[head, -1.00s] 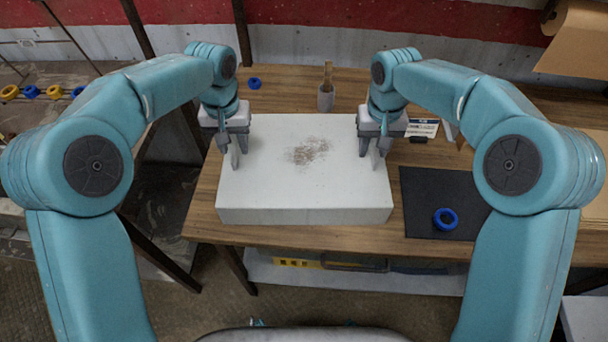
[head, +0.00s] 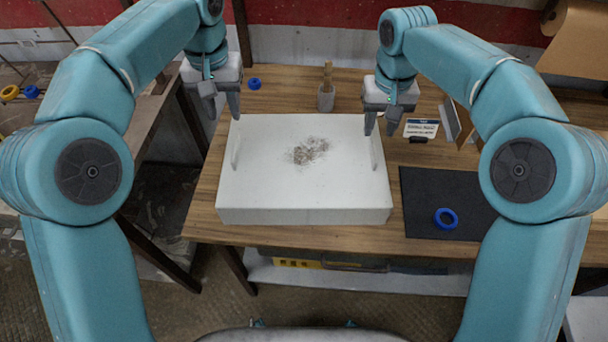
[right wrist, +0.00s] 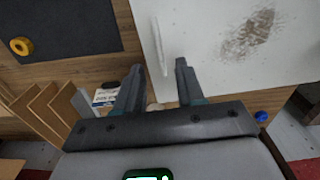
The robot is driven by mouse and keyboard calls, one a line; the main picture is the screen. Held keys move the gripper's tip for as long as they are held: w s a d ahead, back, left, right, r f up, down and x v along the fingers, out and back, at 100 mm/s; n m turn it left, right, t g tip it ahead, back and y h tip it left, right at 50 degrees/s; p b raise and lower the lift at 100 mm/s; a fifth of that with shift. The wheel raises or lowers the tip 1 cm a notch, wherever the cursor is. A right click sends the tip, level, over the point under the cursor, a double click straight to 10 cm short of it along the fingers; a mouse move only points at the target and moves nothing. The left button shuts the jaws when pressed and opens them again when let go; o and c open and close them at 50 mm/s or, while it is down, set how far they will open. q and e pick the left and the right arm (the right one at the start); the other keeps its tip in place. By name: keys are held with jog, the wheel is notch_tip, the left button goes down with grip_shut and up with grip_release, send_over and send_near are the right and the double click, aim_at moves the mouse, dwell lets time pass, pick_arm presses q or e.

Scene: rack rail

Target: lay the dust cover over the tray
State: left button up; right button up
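The white dust cover (head: 270,190) lies flat on the wooden table, with a brown dusty patch on top. It has a thin upright handle (head: 236,150) at its left end and another handle (head: 374,151) at its right end. No tray shows; anything under the cover is hidden. My left gripper (head: 222,106) is open and empty, above and beyond the cover's far left corner. My right gripper (head: 381,122) is open and empty, near the far right corner. In the right wrist view its fingers (right wrist: 157,84) are apart, with the right handle (right wrist: 160,45) beyond them, untouched.
A dark mat (head: 425,190) with a blue ring (head: 445,219) lies right of the cover. A pot with a brush (head: 326,97) and a small blue ring (head: 254,84) stand behind it.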

notch_tip(320, 180, up, 5)
jog(key=shift+f, duration=0.1)
dwell(0.5)
